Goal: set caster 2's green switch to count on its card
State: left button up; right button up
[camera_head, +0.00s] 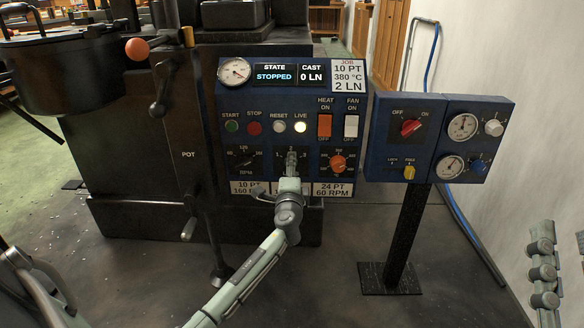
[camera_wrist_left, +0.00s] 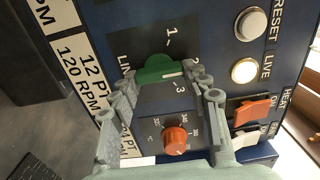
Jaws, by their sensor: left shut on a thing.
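The green switch (camera_wrist_left: 156,69) sits on the blue panel (camera_head: 208,110), with the numbers 1, 2 and 3 around it. Its white mark points toward the space between 2 and 3; I cannot tell its exact setting. My left gripper (camera_wrist_left: 160,80) is shut on the switch, a finger on either side. In the head view my left gripper (camera_head: 291,160) covers most of the switch. The job card (camera_head: 349,76) at the panel's top right reads 10 PT, 380 °C, 2 LN.
The display (camera_head: 274,76) reads STOPPED and 0 LN. An orange knob (camera_head: 338,163) is close right of my gripper, below the heat switch (camera_head: 324,125) and fan switch (camera_head: 351,126). A second blue box (camera_head: 425,150) stands at right. My right arm shows at the right edge.

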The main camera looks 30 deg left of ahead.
dwell(0.3)
pick_arm(q)
jog(key=o, duration=1.2)
jog(key=shift+c, duration=0.2)
jog(key=v, duration=1.2)
jog(key=shift+s, duration=0.1)
